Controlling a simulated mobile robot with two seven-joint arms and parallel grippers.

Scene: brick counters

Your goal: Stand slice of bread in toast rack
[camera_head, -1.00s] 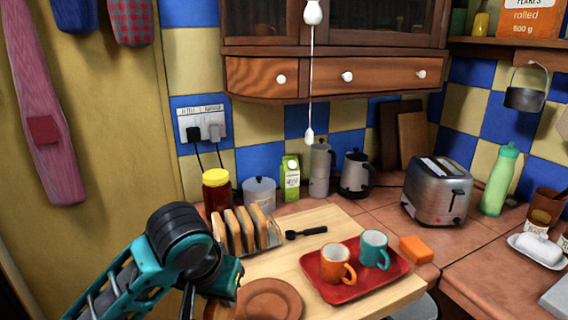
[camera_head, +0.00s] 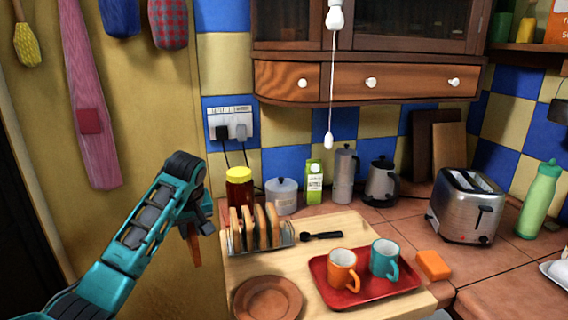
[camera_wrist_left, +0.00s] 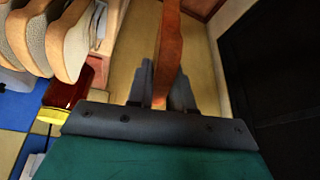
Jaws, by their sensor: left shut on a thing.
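The toast rack (camera_head: 288,238) stands at the back left of the pale wooden board in the head view, with several slices (camera_head: 260,226) upright in it. The slices also show at the upper left of the left wrist view (camera_wrist_left: 68,40). My left gripper (camera_head: 192,230) is shut on a slice of bread (camera_head: 194,250), which hangs below it. The slice shows edge-on as a narrow brown strip, also in the left wrist view (camera_wrist_left: 168,45). It is just left of the rack and apart from it. The fingertips are partly hidden. My right gripper is out of view.
A brown plate (camera_head: 268,300) lies empty in front of the rack. A red tray (camera_head: 352,302) with two mugs and a black spoon (camera_head: 322,236) are to the right. A jar (camera_head: 239,186) stands behind the rack. The yellow wall (camera_head: 140,235) is left.

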